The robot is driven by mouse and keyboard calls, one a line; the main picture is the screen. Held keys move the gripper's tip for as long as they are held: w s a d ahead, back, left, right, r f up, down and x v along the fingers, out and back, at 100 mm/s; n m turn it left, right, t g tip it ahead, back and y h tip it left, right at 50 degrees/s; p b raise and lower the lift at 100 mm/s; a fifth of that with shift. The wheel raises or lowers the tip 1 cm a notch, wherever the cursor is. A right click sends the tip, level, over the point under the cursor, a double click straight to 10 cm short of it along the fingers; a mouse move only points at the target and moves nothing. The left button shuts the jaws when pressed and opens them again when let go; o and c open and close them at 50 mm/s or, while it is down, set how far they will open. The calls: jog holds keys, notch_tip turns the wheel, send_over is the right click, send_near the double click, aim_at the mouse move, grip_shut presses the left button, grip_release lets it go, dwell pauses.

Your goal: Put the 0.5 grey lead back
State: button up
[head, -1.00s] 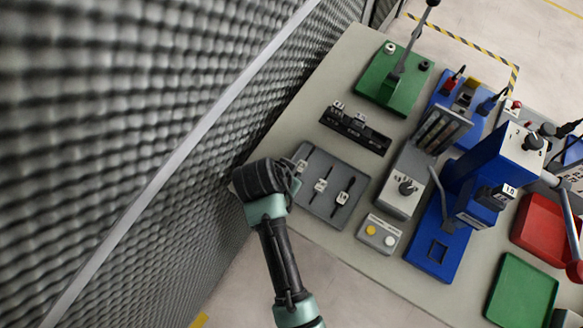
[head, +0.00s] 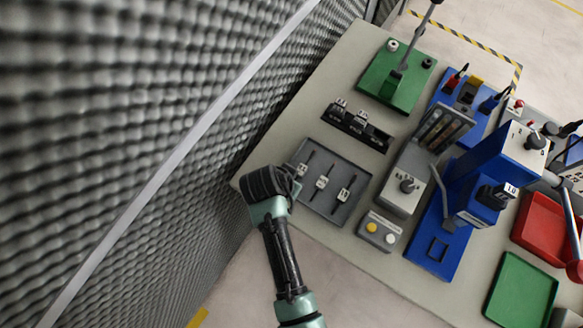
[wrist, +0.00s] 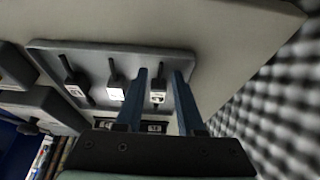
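A grey tray (head: 352,170) lies on the table near the foam wall and holds three dark leads with white tags. The left lead (head: 302,171) is beside my gripper, with the middle lead (head: 321,183) and right lead (head: 343,195) further along. The tags are too small to read, so I cannot tell which is the 0.5 grey lead. In the wrist view, my gripper (wrist: 160,72) has its two blue fingers apart, with the wall-side lead (wrist: 158,96) showing between them. I see no contact. The fingertips are hidden in the head view by my wrist.
A black rack (head: 374,138) with white-tagged pieces sits behind the tray. A grey device (head: 398,198), a two-button box (head: 379,231) and a blue press (head: 430,255) stand to the right. The foam wall (head: 150,130) is close on the left. A green tray (head: 522,290) lies at front right.

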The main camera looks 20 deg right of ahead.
jog(key=v, duration=1.2)
jog(key=shift+r, duration=0.1)
dwell(0.4)
